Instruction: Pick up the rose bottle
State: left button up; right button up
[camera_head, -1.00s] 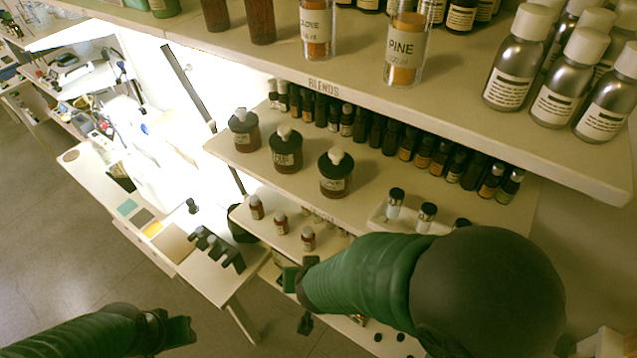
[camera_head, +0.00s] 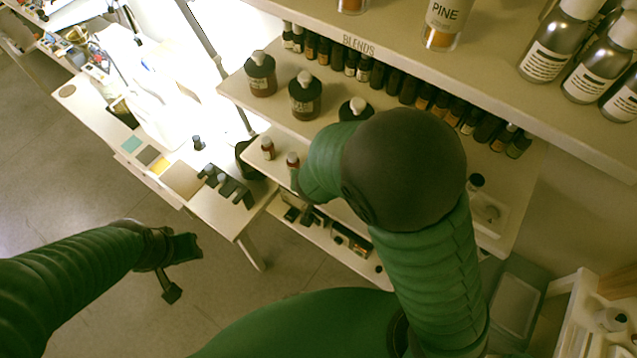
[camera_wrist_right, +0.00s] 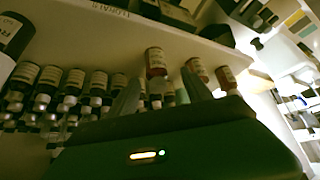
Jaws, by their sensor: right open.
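Three show upside down in the right wrist view: a near one (camera_wrist_right: 155,62), a middle one (camera_wrist_right: 197,70) and a far one (camera_wrist_right: 226,78). Their labels are too small to read, so I cannot tell which is rose. My right gripper (camera_wrist_right: 160,95) is open, its fingers pointing at this row, with the near bottle seen between the tips. In the head view my right arm hides it. My left gripper (camera_head: 185,270) is open and empty over the floor.
Dark bottles with pale tops, one at the left (camera_head: 260,74), stand on the middle shelf (camera_head: 236,92) with a row of small dark vials (camera_head: 365,68) behind. A top shelf overhangs this. A white side table (camera_head: 180,180) is at left. Open floor lies below my left gripper.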

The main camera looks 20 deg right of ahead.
jog(key=b+x, duration=0.1)
jog(key=x, duration=0.1)
jog(key=b+x, duration=0.2)
jog(key=shift+s+f, duration=0.2)
jog(key=shift+f, duration=0.05)
jog(key=shift+w+d, duration=0.1)
jog(key=shift+d, duration=0.05)
jog(key=shift+w+d+f, duration=0.1)
jog(key=shift+d, duration=0.25)
jog(key=shift+w, duration=0.1)
jog(key=c, duration=0.5)
jog(key=shift+a, duration=0.5)
grip_shut()
jog(key=shift+d, duration=0.1)
